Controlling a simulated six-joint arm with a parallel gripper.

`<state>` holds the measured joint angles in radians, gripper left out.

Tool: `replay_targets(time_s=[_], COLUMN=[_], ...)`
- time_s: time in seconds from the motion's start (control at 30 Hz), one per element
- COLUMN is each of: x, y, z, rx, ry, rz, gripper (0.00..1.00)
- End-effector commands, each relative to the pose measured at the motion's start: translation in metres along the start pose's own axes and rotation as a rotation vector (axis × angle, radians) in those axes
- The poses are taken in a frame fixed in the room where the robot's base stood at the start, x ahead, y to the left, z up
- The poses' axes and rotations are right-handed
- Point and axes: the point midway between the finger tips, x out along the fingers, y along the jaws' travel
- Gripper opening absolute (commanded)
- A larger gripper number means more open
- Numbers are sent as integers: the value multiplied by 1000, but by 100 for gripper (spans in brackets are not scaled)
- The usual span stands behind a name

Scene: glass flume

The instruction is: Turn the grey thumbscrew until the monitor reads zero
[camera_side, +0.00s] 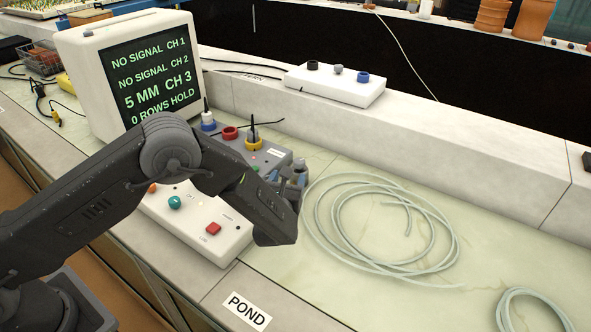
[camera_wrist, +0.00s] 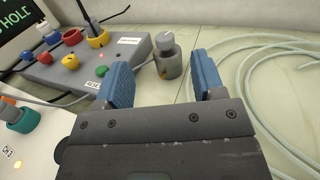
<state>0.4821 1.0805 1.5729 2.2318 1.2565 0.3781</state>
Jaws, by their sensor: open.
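The monitor (camera_side: 150,70) at the back left shows green lines: no signal on CH 1 and CH 2, "5 MM CH 3" and "0 ROWS HOLD". In the wrist view, a light grey knob with a white mark, which looks like the grey thumbscrew (camera_wrist: 165,42), tops a short grey-brown cylinder (camera_wrist: 170,67). My gripper (camera_wrist: 163,72) is open, its blue pads either side of the cylinder in this picture, with gaps showing. I cannot tell how far the pads are from it. In the side view my gripper (camera_side: 292,182) hides most of that spot.
A grey box (camera_side: 270,158) with coloured sockets and plugs stands beside my gripper. A white box (camera_side: 230,240) with a red button is in front. Coiled pale tubing (camera_side: 445,215) lies to the right. A white box (camera_side: 335,88) with black, grey and blue knobs sits on the ledge.

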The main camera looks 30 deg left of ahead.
Motion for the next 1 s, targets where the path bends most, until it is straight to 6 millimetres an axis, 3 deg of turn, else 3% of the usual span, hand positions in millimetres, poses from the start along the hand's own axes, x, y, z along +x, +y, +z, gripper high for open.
replay_targets(time_s=[0.03, 0.1, 0.5, 0.77, 1.0], x=[0, 0, 0, 20, 34], y=[0, 0, 0, 33, 57], z=[21, 43, 153, 138, 122], rx=[-6, -6, -5, -382, -902], ry=[-5, -5, -5, 68, 102], rz=[0, 0, -1, 262, 593], gripper=[63, 63, 63, 63, 63])
